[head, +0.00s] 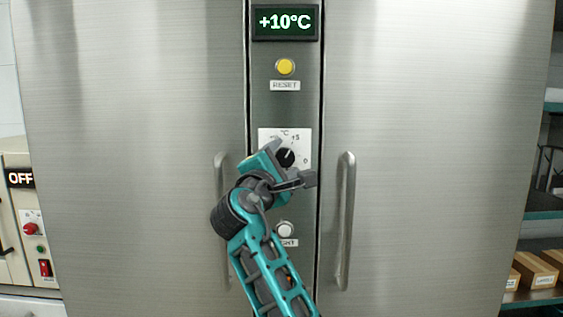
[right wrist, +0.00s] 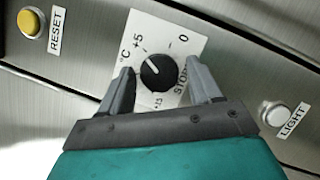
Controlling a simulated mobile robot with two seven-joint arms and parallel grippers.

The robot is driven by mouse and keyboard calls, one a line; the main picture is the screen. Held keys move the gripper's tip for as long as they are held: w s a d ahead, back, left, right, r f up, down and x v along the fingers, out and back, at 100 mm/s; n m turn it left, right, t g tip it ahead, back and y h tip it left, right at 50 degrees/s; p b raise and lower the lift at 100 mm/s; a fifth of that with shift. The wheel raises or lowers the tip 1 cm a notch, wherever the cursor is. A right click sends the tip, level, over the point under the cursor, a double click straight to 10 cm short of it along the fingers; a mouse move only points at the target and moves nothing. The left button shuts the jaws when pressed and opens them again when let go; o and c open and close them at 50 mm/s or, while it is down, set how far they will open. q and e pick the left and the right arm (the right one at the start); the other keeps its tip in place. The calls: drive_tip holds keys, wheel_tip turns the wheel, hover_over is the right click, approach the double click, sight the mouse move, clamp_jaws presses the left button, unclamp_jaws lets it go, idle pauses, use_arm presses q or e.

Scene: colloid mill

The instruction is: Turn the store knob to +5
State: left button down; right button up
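The store knob (right wrist: 159,71) is a round black knob on a white dial plate (right wrist: 152,30) with printed marks including +5 and 0. It also shows, partly covered by my gripper, in the head view (head: 287,157). In the right wrist view its white pointer line slants toward the upper left, on the +5 side. My right gripper (right wrist: 162,84) is open, with one finger on each side of the knob and visible gaps between fingers and knob. The display (head: 285,22) above reads +10°C. My left gripper is not in view.
A yellow RESET button (head: 285,67) is above the dial and a white LIGHT button (head: 285,230) below. Vertical door handles (head: 346,220) flank the panel. A machine with an OFF display (head: 20,178) stands at left; shelves with boxes (head: 537,269) are at right.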

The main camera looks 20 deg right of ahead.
drive_tip(key=shift+o, duration=0.3)
drive_tip(key=shift+s+a+f, duration=0.2)
drive_tip(key=shift+s+a, duration=0.15)
drive_tip(key=shift+s, duration=0.05)
use_arm(q)
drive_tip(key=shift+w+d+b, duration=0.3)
drive_tip(key=shift+b, duration=0.25)
use_arm(e)
drive_tip(key=v, duration=1.2)
drive_tip(key=shift+r, duration=0.1)
